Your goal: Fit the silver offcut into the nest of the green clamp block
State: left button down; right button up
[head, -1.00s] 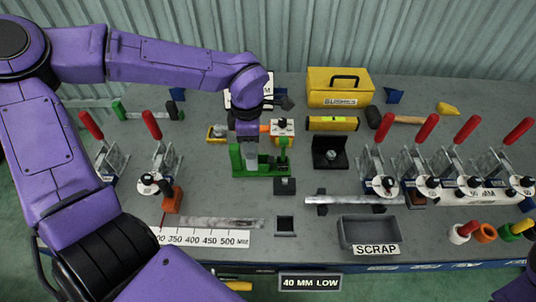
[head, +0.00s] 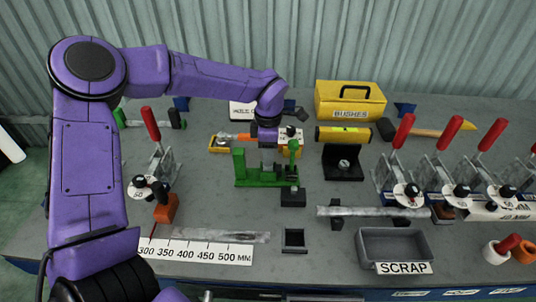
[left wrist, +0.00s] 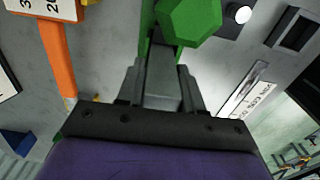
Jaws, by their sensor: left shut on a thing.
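The green clamp block (head: 262,182) stands mid-bench, with a tall post at its left end and a green clamp part at its right. My left gripper (head: 267,157) points down over it, between post and clamp part. In the left wrist view its fingers (left wrist: 162,88) are shut on a plain grey piece (left wrist: 163,78), which appears to be the silver offcut. A green hexagonal knob (left wrist: 189,18) and part of the green block show just beyond the fingertips. The piece's lower end and the nest are hidden, so I cannot tell whether they touch. My right gripper is out of view.
An orange-handled tool (left wrist: 56,55) lies close beside the gripper. A black block (head: 293,197) sits in front of the green block. A black angle stand (head: 343,163) is to the right. A silver bar (head: 370,211), scrap tray (head: 362,245) and ruler (head: 195,250) lie nearer.

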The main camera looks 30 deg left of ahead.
pick_arm(q)
jog(key=shift+s+f, duration=0.1)
jog(key=shift+s, duration=0.05)
jog(key=c, duration=1.1)
grip_release()
jog(key=shift+c, duration=0.2)
jog(key=o, duration=0.4)
jog(key=shift+f, duration=0.1)
notch_tip(320, 180, up, 13)
jog(key=shift+f, duration=0.2)
